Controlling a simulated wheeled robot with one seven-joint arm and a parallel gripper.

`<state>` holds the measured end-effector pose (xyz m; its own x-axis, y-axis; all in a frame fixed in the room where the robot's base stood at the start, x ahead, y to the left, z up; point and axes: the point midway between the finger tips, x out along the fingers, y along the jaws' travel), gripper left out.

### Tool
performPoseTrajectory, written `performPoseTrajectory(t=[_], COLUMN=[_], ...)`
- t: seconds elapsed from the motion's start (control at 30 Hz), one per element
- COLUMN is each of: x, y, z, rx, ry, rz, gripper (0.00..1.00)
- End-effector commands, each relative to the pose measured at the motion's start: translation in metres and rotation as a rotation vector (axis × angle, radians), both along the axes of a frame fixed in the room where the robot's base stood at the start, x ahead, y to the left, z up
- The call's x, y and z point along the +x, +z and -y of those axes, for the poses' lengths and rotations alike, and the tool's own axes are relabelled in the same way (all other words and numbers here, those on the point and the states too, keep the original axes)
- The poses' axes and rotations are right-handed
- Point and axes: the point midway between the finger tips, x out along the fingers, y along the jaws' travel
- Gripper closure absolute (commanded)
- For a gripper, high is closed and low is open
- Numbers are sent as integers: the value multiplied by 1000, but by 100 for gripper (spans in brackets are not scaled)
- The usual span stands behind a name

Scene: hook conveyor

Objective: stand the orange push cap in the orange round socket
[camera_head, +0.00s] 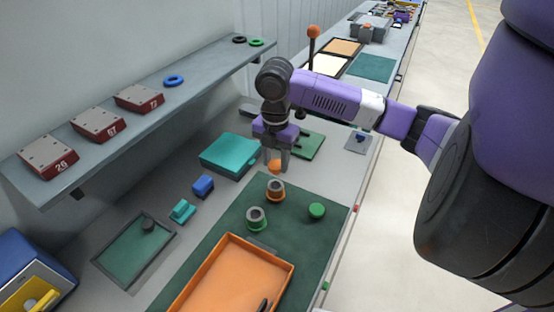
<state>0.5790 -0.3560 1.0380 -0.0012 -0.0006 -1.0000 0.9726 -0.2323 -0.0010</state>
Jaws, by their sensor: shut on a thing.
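My gripper (275,160) points down over the green mat and is shut on the orange push cap (274,167). The cap is a small rounded orange piece between the fingertips. The orange round socket (275,190) is a grey cylinder with an orange band, standing on the green mat (235,225). In this view the cap shows just above the socket's top, with a small gap between them. I cannot tell from this one angle whether it is centred over the socket.
A second grey socket with green (256,219) stands close by on the mat, front left. A green cap (316,210) sits to the right. An orange tray (284,267) lies in front.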

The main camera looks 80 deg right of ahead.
Motion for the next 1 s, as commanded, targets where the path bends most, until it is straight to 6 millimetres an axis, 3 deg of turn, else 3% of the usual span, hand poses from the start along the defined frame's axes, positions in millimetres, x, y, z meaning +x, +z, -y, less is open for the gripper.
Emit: performPoseTrajectory(t=[0.6, 1.0], x=[0, 0], y=[-48, -54], z=[0, 0], rx=[0, 1], ry=[-2, -2], rz=[0, 0], gripper=[99, 99])
